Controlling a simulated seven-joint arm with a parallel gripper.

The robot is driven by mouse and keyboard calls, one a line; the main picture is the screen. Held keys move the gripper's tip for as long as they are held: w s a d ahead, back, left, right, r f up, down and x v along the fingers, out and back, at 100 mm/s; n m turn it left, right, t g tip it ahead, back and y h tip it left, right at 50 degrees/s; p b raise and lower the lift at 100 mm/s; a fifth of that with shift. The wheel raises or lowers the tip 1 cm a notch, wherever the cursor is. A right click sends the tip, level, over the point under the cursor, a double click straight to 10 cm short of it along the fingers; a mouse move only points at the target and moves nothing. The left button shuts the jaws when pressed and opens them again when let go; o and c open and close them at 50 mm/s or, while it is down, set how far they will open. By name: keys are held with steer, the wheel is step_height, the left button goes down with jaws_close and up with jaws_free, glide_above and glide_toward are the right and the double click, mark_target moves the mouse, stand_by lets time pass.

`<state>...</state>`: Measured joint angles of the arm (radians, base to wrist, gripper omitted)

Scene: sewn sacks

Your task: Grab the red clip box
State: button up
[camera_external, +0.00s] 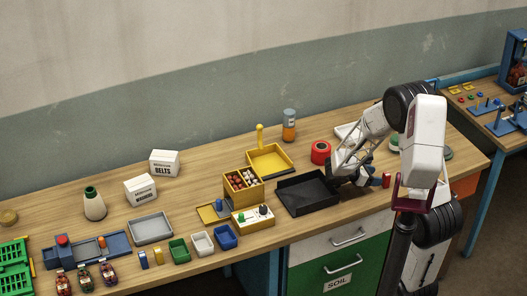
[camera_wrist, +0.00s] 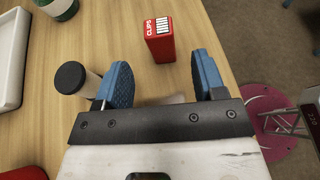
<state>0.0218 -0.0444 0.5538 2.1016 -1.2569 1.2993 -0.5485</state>
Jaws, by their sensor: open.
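The red clip box (camera_wrist: 159,39), with "CLIPS" in white letters and a barcode-like mark, stands on the wooden table in the wrist view. It lies ahead of my gripper (camera_wrist: 162,82), between the lines of the two blue-padded fingers and a little beyond their tips. The fingers are spread apart with nothing between them. In the external view the red box (camera_external: 386,180) shows as a small red block just right of my gripper (camera_external: 368,182), low over the table near its front edge.
A dark-lidded jar (camera_wrist: 72,78) stands close by the left finger. A white tray (camera_wrist: 12,60) and a green-and-white round container (camera_wrist: 60,8) are further left. A black tray (camera_external: 307,194) lies left of my gripper. The table edge is close on the right in the wrist view.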

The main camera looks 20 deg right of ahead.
mark_target(384, 177)
steer(key=shift+d, duration=0.1)
steer(key=shift+x, duration=1.2)
steer(key=shift+x, duration=2.55)
steer(key=shift+f, duration=0.1)
steer(key=c, duration=1)
